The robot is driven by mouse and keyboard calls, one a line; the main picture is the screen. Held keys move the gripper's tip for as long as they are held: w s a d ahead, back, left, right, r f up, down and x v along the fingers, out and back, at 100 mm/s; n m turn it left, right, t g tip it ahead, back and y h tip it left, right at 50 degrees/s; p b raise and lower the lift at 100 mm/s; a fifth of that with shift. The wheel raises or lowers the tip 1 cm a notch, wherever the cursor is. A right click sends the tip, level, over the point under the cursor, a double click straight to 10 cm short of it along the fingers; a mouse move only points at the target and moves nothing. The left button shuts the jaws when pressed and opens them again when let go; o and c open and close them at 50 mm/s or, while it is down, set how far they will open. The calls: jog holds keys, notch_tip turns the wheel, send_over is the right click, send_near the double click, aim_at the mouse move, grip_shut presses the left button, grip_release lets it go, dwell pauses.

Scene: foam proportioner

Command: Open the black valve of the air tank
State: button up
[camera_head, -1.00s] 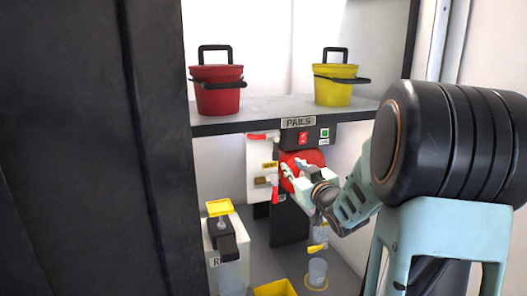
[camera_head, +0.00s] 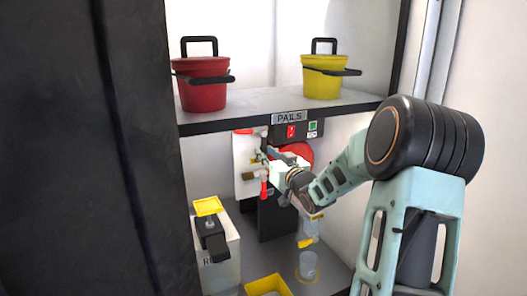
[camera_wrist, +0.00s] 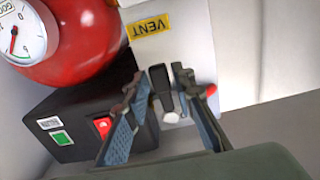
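The red air tank (camera_wrist: 75,40) with a round gauge (camera_wrist: 20,35) fills the upper left of the wrist view. In the head view the tank (camera_head: 304,151) is partly hidden behind my gripper (camera_head: 268,158). A black valve handle (camera_wrist: 162,86) with a pale tip stands below the yellow VENT label (camera_wrist: 149,26) in the wrist view. My gripper (camera_wrist: 166,76) is open, with one finger on each side of this handle. I cannot tell whether either finger touches it. In the head view the black handle cannot be made out.
A red knob (camera_wrist: 211,89) sits just beside the right finger. A black box with red switch (camera_wrist: 103,126) lies close to the left finger. The shelf (camera_head: 235,117) above carries a red pail (camera_head: 203,86) and a yellow pail (camera_head: 324,80). A dispenser (camera_head: 213,232) stands lower left.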

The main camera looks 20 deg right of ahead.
jog(key=shift+w, duration=1.1)
grip_shut()
